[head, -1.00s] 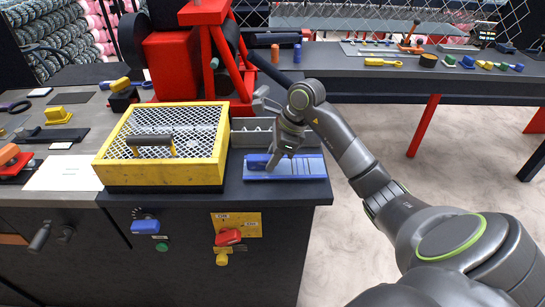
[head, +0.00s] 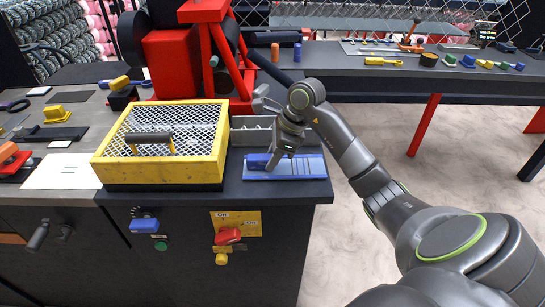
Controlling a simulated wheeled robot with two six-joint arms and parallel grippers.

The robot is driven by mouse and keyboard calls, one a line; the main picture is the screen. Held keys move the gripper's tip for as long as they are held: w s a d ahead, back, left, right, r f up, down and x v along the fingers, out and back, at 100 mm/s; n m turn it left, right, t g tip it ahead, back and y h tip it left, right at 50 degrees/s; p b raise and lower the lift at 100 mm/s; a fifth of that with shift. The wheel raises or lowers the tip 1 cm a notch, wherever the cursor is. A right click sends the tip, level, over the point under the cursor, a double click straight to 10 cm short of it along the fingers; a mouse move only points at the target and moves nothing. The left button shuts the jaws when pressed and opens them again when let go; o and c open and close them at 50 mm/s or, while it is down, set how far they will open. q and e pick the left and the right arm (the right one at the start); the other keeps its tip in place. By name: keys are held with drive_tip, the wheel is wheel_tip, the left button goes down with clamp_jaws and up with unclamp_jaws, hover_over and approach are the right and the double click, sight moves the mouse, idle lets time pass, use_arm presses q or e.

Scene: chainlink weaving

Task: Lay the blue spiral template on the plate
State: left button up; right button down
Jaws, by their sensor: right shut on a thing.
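My right gripper (head: 271,166) points down at the front right of the dark bench, low over a flat blue plate-like piece (head: 308,167). It is shut on a small darker blue piece, which I take to be the blue spiral template (head: 257,162), at the left end of the flat piece. The fingers partly hide it. I cannot tell whether it touches the surface below or is just above it. My left gripper is not in view.
A yellow mesh-topped box (head: 158,170) with a handle stands close to the left. A grey compartment tray (head: 250,132) lies just behind. A red machine (head: 172,64) stands behind the box. The bench's front edge is close.

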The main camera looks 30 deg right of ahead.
drive_tip(key=shift+f+b, duration=0.3)
drive_tip(key=shift+b, duration=0.05)
drive_tip(key=c, duration=1.1)
unclamp_jaws()
drive_tip(key=shift+o, duration=0.2)
drive_tip(key=shift+r, duration=0.15)
drive_tip(key=v, duration=1.7)
drive_tip(key=shift+b, duration=0.3)
drive_tip(key=shift+s+d, duration=0.1)
drive_tip(key=shift+s, duration=0.05)
